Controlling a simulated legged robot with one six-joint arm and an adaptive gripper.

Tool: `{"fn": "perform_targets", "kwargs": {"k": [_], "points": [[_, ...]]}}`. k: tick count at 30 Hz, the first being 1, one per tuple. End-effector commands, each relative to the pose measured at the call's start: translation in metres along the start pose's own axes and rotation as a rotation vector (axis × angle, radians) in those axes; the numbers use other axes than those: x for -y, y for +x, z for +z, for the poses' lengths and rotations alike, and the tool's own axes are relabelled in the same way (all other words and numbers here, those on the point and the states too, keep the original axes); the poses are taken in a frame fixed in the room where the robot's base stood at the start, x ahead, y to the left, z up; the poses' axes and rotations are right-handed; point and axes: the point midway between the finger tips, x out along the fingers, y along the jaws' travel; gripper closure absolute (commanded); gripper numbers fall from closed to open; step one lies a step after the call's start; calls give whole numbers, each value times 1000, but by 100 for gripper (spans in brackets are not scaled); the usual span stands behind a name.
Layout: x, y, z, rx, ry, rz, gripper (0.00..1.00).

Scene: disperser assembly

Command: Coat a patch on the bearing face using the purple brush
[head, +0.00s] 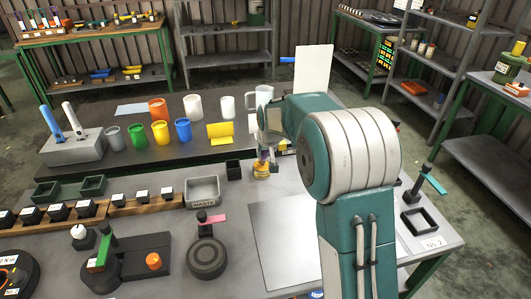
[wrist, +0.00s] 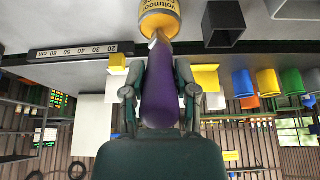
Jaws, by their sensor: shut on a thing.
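My gripper (wrist: 161,88) is shut on the purple brush (wrist: 160,105), with one finger on each side of its purple handle. The brush's far end meets a yellow-labelled can (wrist: 163,20) at the top of the wrist view. Its bristles are hidden, and I cannot tell whether they are inside the can. In the head view the small yellow can (head: 261,174) stands on the table, right below my gripper, which my arm largely hides. I cannot tell for sure which part is the bearing face; a dark round part (head: 207,262) stands at front centre.
A grey waste tray (head: 202,192) and a black square holder (head: 233,170) stand left of the can. A pale flat plate (head: 275,240) lies in front. A black square frame (head: 418,221) is at right.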

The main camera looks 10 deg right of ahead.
Motion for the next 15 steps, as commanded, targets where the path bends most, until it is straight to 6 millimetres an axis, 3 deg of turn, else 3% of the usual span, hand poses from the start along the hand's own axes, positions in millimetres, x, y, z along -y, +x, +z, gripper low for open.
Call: {"fn": "perform_targets", "kwargs": {"k": [15], "points": [[0, -33, -15, -3, 0, 0, 100]]}}
